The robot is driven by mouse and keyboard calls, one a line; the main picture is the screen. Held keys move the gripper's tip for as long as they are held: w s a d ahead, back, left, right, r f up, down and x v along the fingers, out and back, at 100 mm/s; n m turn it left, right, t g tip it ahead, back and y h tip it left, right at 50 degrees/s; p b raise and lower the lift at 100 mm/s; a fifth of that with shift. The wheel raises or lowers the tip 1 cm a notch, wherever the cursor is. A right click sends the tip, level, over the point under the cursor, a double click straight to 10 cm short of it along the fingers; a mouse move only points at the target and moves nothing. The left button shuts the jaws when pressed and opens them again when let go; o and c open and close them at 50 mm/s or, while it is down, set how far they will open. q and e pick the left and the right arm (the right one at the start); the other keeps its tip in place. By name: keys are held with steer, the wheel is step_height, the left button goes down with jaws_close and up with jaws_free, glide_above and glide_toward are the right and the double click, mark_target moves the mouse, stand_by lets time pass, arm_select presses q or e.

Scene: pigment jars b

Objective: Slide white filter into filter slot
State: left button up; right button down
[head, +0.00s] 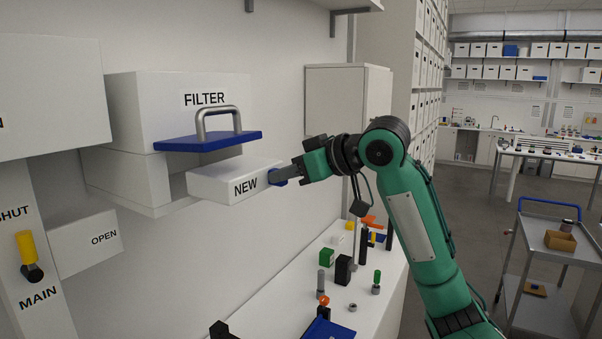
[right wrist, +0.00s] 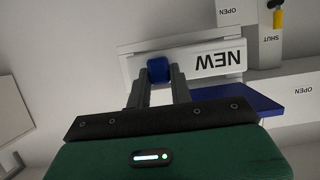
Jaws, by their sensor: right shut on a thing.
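The white filter (head: 231,180), a flat box marked NEW with a small blue knob, juts out of the opening below the blue flap of the housing marked FILTER (head: 196,112). Its far end is hidden by the flap (head: 208,141) and the housing wall. My right gripper (head: 279,176) is shut on the filter's blue knob at the near end. In the right wrist view the fingers (right wrist: 156,88) close on the blue knob, with the NEW face (right wrist: 203,62) upside down behind them. My left gripper does not show.
A white bench (head: 290,292) below holds several small jars and blocks. A grey cart (head: 556,248) stands at right. The space before the filter is clear.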

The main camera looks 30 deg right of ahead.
mark_target(233, 166)
steer(key=shift+w+a, duration=0.4)
steer(key=shift+w, duration=0.2)
steer(key=shift+w+a, duration=0.35)
steer(key=shift+w, duration=0.25)
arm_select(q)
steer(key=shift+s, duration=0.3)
arm_select(e)
steer(key=shift+w+a+f, duration=0.1)
steer(key=shift+w+a, duration=0.8)
steer(key=shift+w, duration=0.65)
steer(key=shift+w+a+f, duration=0.1)
steer(key=shift+w+a, duration=0.85)
steer(key=shift+w, duration=0.65)
steer(key=shift+w+a+f, duration=0.1)
steer(key=shift+w+a, duration=0.8)
steer(key=shift+w, duration=0.65)
steer(key=c, duration=1.2)
jaws_free()
steer(key=shift+o, duration=0.2)
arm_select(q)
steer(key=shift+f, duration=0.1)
arm_select(e)
steer(key=shift+s, duration=0.1)
